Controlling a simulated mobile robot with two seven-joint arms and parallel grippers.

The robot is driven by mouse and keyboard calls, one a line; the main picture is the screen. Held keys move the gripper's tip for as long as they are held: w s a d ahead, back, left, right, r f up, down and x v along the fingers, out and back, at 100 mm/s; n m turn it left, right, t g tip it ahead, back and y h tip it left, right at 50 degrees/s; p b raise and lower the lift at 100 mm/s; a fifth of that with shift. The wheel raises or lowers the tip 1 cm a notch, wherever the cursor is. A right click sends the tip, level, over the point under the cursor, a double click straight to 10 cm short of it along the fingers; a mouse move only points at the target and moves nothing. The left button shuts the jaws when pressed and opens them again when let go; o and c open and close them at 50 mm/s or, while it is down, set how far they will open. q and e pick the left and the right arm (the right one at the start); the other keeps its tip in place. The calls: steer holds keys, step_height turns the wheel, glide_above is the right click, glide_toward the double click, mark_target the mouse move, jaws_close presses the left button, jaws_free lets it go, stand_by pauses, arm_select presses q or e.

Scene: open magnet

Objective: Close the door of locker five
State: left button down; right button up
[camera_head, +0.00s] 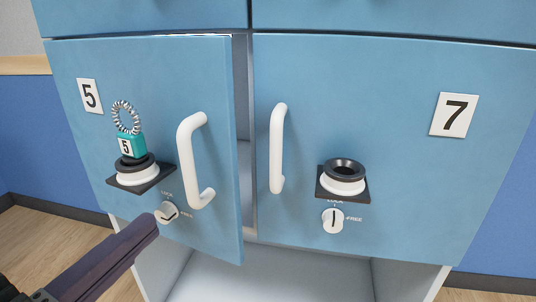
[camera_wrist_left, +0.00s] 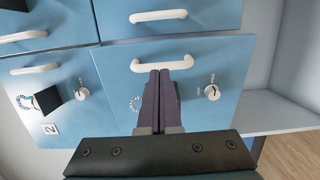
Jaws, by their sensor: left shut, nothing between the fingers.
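The blue door of locker five (camera_head: 85,140) stands slightly ajar in the head view. My left gripper (camera_head: 150,224) is shut and empty, at lower left, in front of the door's lower part near the knob. In the left wrist view the closed fingers (camera_wrist_left: 160,74) point at a blue door with a white handle (camera_wrist_left: 161,62).
The door of locker seven (camera_head: 400,150) stands to the right, with a white handle (camera_head: 278,148), a black-and-white lock (camera_head: 343,175) and a knob (camera_head: 333,220). An open pale compartment (camera_head: 270,277) lies below. A blue wall (camera_head: 25,130) and wood floor are at the left.

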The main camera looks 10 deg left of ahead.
mark_target(222, 161)
arm_select(q)
steer(key=x, duration=1.3)
steer(key=shift+a+b, duration=0.2)
steer(key=shift+b, duration=0.1)
arm_select(e)
steer(key=shift+s+a+f, duration=0.1)
steer(key=shift+a+f, duration=0.25)
